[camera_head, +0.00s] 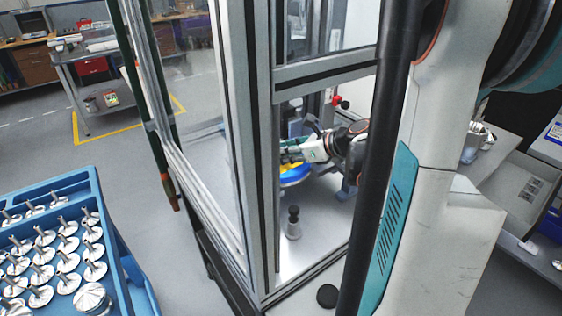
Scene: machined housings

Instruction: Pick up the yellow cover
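A small yellow piece, which looks like the yellow cover (289,158), shows inside the framed glass enclosure, just above a blue rounded part (294,176). My gripper (296,150) reaches in from the right, with its finger end at or right beside the yellow piece. The gripper is small in view and partly behind the enclosure's frame, so I cannot tell whether its fingers are open or shut, or whether they touch the yellow piece.
Metal posts (262,150) of the enclosure stand close in front. A dark-topped cylinder (293,222) stands on the enclosure floor. A blue tray (128,272) with several shiny metal parts is at lower left. Open grey floor and a grey cart (95,75) lie beyond.

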